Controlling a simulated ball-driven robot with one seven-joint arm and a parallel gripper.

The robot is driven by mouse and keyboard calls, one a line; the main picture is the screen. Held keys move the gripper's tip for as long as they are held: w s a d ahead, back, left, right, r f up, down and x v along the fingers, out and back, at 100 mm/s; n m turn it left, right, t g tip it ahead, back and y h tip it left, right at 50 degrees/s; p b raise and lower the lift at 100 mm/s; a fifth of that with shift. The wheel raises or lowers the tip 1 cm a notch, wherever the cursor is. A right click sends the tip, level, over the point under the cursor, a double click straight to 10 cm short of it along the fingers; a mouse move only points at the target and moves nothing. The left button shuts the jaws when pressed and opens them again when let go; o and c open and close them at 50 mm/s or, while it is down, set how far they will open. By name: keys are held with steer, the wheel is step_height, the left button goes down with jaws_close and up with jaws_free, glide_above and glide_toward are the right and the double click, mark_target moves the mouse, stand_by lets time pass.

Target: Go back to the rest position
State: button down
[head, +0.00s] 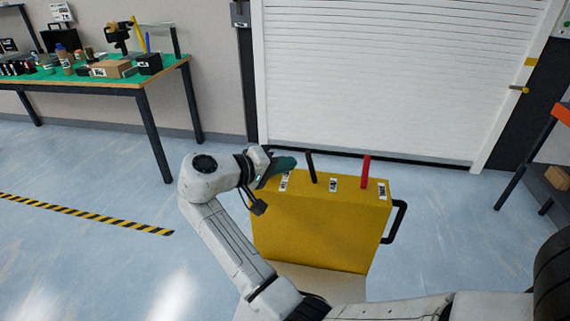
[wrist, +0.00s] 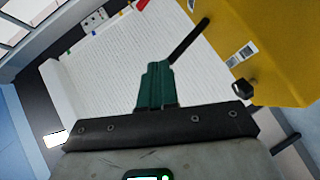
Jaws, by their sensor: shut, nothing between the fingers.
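My gripper (head: 288,163) is shut and empty, with green fingers, above the left end of the yellow box (head: 318,232). In the wrist view the shut fingers (wrist: 157,78) point toward the white shutter, with part of the yellow box (wrist: 285,50) at the upper right. The box has a black stick (head: 311,167) and a red stick (head: 365,171) standing up from its top, with white labels between them, and a black handle (head: 397,222) on its right side. The black stick (wrist: 190,42) also shows close to the fingers in the wrist view. I cannot tell whether the fingers touch the box.
A workbench (head: 134,84) with a green top and many items stands at the left. A white roller shutter (head: 390,75) is behind the box. A black-and-yellow floor strip (head: 90,214) lies at the left. Part of another table (head: 525,160) is at the right edge. Open floor lies between.

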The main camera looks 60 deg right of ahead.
stand_by(0.4)
steer(key=s+a+f+n+t+y+p, duration=0.2)
steer(key=s+a+f+t+y, duration=0.15)
steer(key=f, duration=0.35)
steer(key=s+a+f+n+t+y+p, duration=0.2)
steer(key=s+a+f, duration=0.25)
steer(key=f, duration=0.35)
steer(key=s+a+f+n+t+y+p, duration=0.1)
steer(key=s+a+f+n+y+p, duration=0.2)
steer(key=s+a+y, duration=0.4)
steer(key=s+a, duration=0.5)
steer(key=a, duration=0.2)
steer(key=shift+a+f+n+y, duration=0.15)
steer(key=shift+f+n+y, duration=0.05)
steer(key=shift+n+y, duration=0.2)
steer(key=shift+s, duration=0.1)
